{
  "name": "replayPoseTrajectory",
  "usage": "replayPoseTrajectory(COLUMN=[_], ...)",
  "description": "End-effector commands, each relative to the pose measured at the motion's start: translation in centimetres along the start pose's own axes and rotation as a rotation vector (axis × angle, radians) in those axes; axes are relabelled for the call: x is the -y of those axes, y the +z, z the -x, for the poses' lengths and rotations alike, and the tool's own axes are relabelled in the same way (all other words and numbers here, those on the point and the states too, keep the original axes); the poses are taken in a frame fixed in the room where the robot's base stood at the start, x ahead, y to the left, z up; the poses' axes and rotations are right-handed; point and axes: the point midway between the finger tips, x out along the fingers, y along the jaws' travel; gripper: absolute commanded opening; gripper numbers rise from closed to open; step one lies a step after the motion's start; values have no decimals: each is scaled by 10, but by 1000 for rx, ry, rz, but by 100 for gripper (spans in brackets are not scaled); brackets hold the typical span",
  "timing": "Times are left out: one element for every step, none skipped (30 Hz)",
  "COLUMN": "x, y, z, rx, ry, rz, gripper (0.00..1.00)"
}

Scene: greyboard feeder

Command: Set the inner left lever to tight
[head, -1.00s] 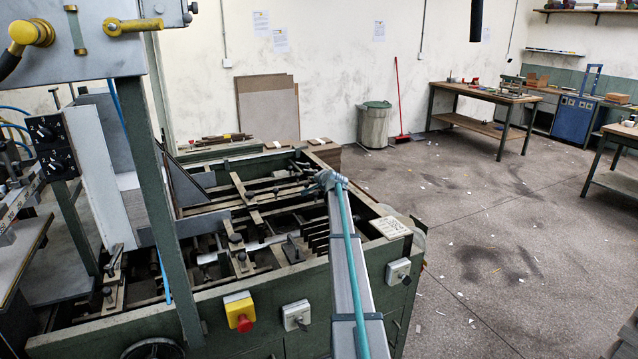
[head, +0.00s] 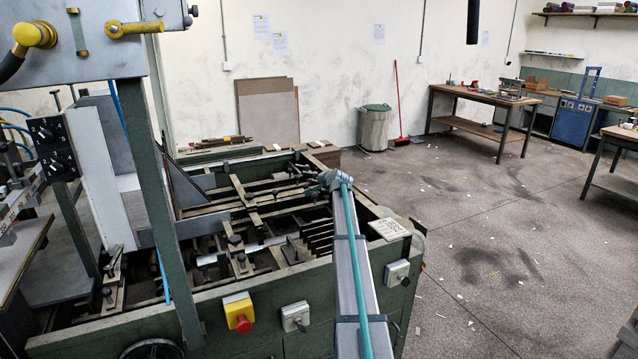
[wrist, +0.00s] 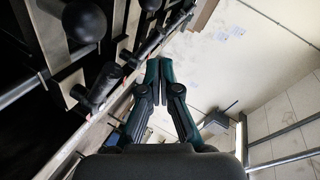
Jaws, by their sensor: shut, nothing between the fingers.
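My gripper (wrist: 158,68) is shut and empty in the wrist view, its two dark fingers together. Levers with round black knobs stand to its left: a large near knob (wrist: 84,21), a cylindrical dark handle (wrist: 104,82) and a smaller knob (wrist: 150,5) farther up. The fingertips appear beside this row; I cannot tell whether they touch any lever. In the head view my gripper (head: 312,181) is over the far right part of the feeder frame (head: 265,268), small and partly hidden by my wrist. I cannot tell which lever is the inner left one, or its setting.
Bars and black-knobbed clamps (head: 237,240) fill the open feeder bed. A green upright post (head: 160,200) stands at its left. A red stop button (head: 241,322) is on the front panel. Open floor (head: 490,250) lies to the right, with a workbench (head: 485,95) behind.

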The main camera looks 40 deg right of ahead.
Motion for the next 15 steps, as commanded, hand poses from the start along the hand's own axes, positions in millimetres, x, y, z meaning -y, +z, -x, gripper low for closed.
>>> replayPoseTrajectory(x=[1,1,2,4,6,8,9,10,12,13,15,16,17,18,19], y=[4,8,12,15,17,20,23,25,28,29,31,33,34,35,37], z=[12,18,26,32,38,46,51,56,62,66,70,75,78,81,84], rx=[0,0,0,1,1,0,0,0,0,0,0,0,0,0,0], ry=[-2,-2,-2,-2,-2,-2,-2,-2,-2,-2,-2,-2,-1,-1,-1], rz=[1,3,2,1,2,3,2,1,2,2,2,2,1,1,1], gripper=[0,0,0,0,0,0,0,0,0,0,0,0,0,0,0])
